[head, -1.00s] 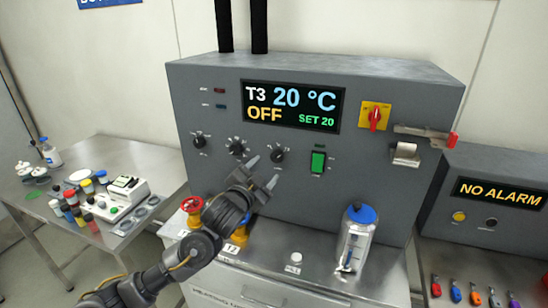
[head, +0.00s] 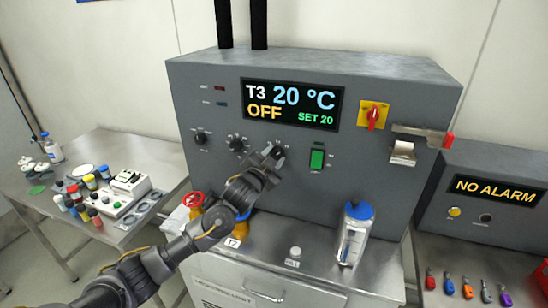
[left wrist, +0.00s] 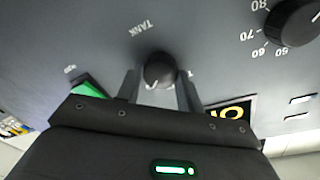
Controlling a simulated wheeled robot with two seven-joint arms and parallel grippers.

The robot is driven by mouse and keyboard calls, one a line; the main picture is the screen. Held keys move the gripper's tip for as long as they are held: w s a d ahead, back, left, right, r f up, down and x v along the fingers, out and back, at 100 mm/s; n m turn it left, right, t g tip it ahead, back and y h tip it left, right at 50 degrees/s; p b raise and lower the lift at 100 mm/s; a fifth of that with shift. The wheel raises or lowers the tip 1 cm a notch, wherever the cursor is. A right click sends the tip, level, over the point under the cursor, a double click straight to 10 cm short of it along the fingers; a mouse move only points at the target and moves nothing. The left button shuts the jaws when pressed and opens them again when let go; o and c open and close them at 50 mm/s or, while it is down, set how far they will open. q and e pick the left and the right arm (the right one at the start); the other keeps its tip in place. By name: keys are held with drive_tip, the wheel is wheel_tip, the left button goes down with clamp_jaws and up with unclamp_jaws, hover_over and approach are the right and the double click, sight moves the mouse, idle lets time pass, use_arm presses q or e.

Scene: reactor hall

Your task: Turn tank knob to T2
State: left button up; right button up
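The tank knob (head: 278,152) is a small dark round knob on the front of the grey unit, below the display. In the left wrist view the knob (left wrist: 160,70) sits under the word TANK, between my two fingertips. The display (head: 292,105) reads T3, 20 °C, OFF, SET 20. My left gripper (head: 270,163) is at the knob, partly covering it in the head view. In the left wrist view its fingers (left wrist: 158,88) are apart, one on each side of the knob, with a gap showing on the left. My right gripper is not in view.
Another dial (head: 238,144) is left of the tank knob, and a green switch (head: 317,159) is right of it. A red valve handle (head: 193,200) and a clear bottle with a blue cap (head: 355,235) stand below. A red-yellow switch (head: 373,116) is at upper right.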

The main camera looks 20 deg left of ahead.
use_arm(q)
drive_tip(key=c, duration=0.4)
drive_tip(key=shift+c, duration=0.2)
drive_tip(key=n, duration=0.4)
drive_tip(key=shift+n, duration=0.3)
drive_tip(key=n, duration=0.5)
drive_tip(key=shift+f+n+t+y+p, duration=0.1)
drive_tip(key=shift+n+t+y+p, duration=0.2)
drive_tip(key=shift+t, duration=0.1)
drive_tip(key=o, duration=1)
